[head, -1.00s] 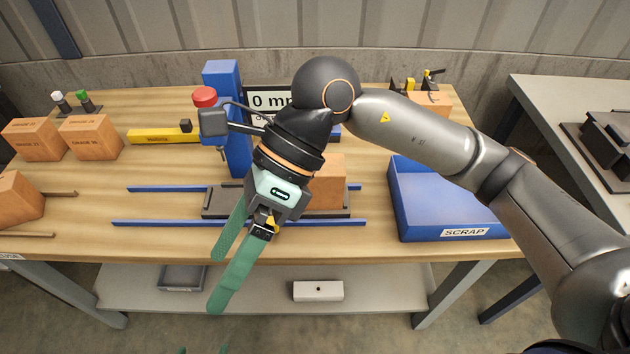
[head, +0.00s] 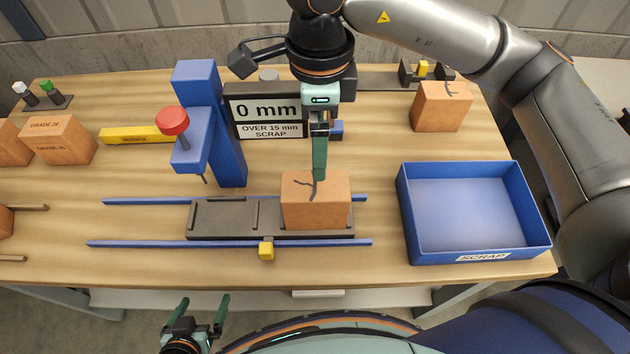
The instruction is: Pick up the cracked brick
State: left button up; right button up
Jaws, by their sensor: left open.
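An orange brick (head: 316,208) with a dark branching crack sits on the right end of a dark sled (head: 222,220) between two blue rails. My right gripper (head: 319,178) points down from above, its green fingers seen edge-on at the brick's top, over the cracked part. I cannot tell whether the fingers touch the brick or how far apart they are. A second orange brick (head: 440,112) with dark crack lines stands at the back right. My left gripper (head: 203,302) is open and empty at the bottom left, in front of the table.
A blue SCRAP bin (head: 475,257) stands empty at the right. A blue gauge post (head: 215,125) with a red knob and a 0 mm display (head: 265,110) stand behind the rails. Graded bricks (head: 60,140) and a yellow bar (head: 138,136) are at the left.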

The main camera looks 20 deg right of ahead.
send_over(315, 193)
jog(key=f, duration=0.5)
jog(key=shift+d+f, duration=0.25)
jog(key=shift+f, duration=0.15)
jog(key=shift+a+f+p, duration=0.2)
jog(key=shift+f+p, duration=0.55)
jog(key=shift+f, duration=2.35)
jog(key=shift+c, duration=0.2)
jog(key=shift+r, duration=0.1)
grip_shut()
